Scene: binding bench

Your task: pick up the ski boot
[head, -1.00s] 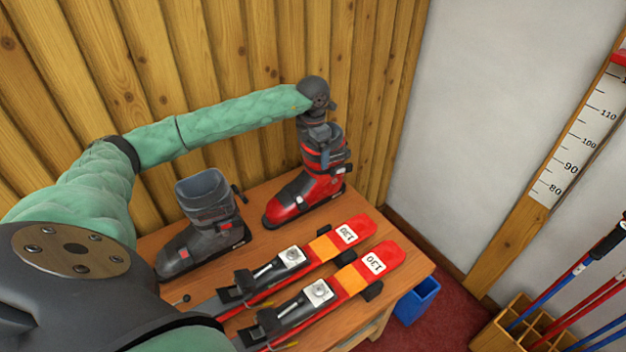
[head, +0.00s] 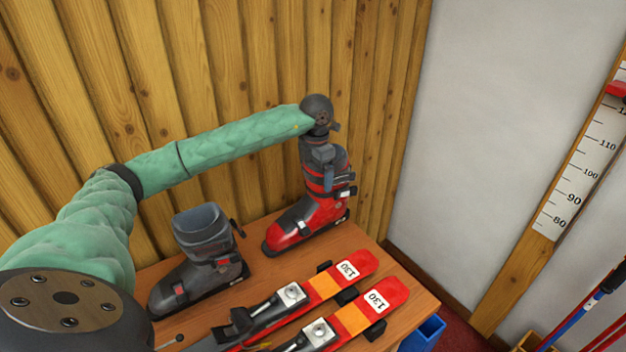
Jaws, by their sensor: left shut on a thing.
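A red and black ski boot (head: 297,222) stands at the back right of the wooden bench, toe to the left. My left gripper (head: 327,172) reaches down from above and is shut on the upper cuff of this boot; the fingertips are partly hidden against it. The boot looks upright, and I cannot tell whether its sole is clear of the bench. A second ski boot, dark grey with red buckles (head: 200,262), stands on the bench to the left. My right gripper is not in view.
Two red and orange skis (head: 350,318) marked 130 lie across the front of the bench (head: 412,292). A plank wall (head: 225,110) is close behind the boots. A blue bin (head: 424,335), a height scale (head: 572,180) and ski poles (head: 580,315) are at the right.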

